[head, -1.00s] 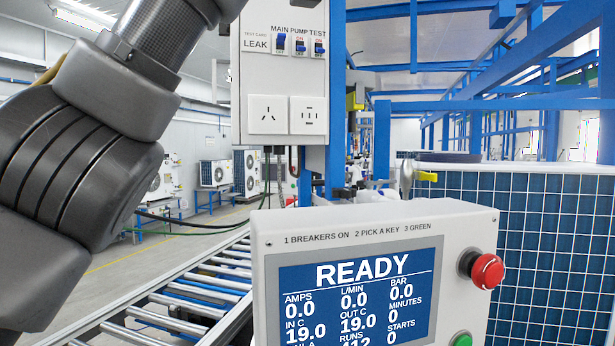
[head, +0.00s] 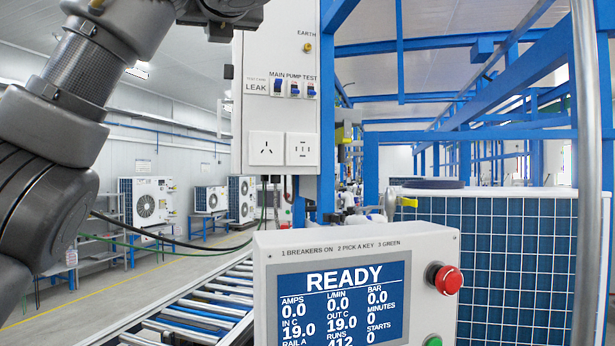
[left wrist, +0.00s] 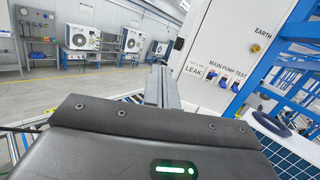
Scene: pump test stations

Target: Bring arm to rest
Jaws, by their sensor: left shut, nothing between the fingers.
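My left arm (head: 75,80) comes in from the left in the head view and rises to the top edge, where its wrist end is partly cut off. In the left wrist view my left gripper (left wrist: 160,80) has its fingers together with nothing between them. It points towards the room, left of the white breaker panel (left wrist: 213,65), and looks clear of it. The panel also shows in the head view (head: 265,120), with a LEAK label, several marks, blue switches (head: 294,89) and two sockets. My right gripper is in neither view.
A control box (head: 300,247) with a READY screen (head: 345,300), red stop button (head: 444,279) and green button (head: 433,341) stands in front. A roller conveyor (head: 210,310) runs at left. A blue gridded panel (head: 520,260) and grey pole (head: 587,170) stand at right.

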